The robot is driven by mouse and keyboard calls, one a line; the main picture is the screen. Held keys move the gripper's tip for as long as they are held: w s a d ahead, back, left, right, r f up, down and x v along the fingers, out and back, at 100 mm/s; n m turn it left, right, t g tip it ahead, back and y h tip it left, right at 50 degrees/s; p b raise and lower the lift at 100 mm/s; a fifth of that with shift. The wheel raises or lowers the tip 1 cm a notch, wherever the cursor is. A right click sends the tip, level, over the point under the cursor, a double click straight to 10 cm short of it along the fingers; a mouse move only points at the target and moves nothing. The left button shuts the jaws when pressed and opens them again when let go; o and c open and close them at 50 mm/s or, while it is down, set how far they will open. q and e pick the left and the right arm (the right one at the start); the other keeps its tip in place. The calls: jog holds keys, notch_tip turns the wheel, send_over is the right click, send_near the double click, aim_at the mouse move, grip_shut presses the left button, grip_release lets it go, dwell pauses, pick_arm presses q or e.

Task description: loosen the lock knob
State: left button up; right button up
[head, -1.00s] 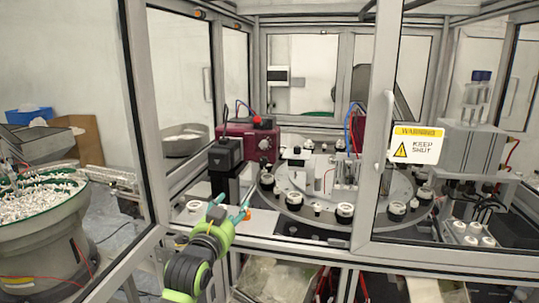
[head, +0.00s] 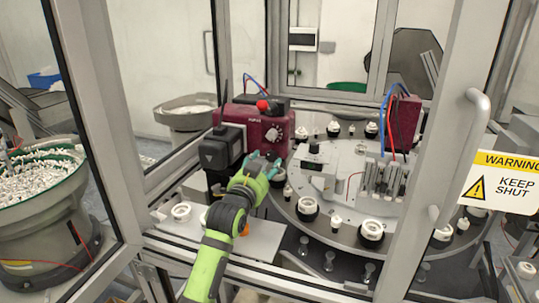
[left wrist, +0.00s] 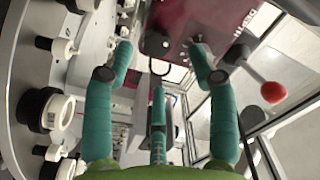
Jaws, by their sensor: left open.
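A maroon box (head: 255,122) stands at the edge of the turntable. It bears a pale round dial knob (head: 273,135) on its front and a red ball (head: 262,105) at its top. The red ball on its lever (left wrist: 273,92) and a dark round knob (left wrist: 155,43) also show in the left wrist view. I cannot tell for sure which is the lock knob. My left gripper (head: 265,163) has teal fingers and is just below the box front. In the left wrist view the gripper (left wrist: 160,52) is open and empty, its fingertips pointing toward the box. My right gripper is out of view.
A black block (head: 222,148) stands left of the box. The turntable (head: 335,185) carries several white caps in black holders, close to my fingers. The door frame (head: 425,150) with its handle and warning sign (head: 503,182) stands at the right. A white plate (head: 225,235) lies under my arm.

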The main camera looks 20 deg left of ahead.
aim_at(271, 157)
pick_arm(q)
jog(key=w+p, duration=0.1)
jog(key=w, duration=0.3)
jog(key=shift+d+f, duration=0.1)
jog(key=shift+f, duration=0.05)
jog(key=shift+w, duration=0.15)
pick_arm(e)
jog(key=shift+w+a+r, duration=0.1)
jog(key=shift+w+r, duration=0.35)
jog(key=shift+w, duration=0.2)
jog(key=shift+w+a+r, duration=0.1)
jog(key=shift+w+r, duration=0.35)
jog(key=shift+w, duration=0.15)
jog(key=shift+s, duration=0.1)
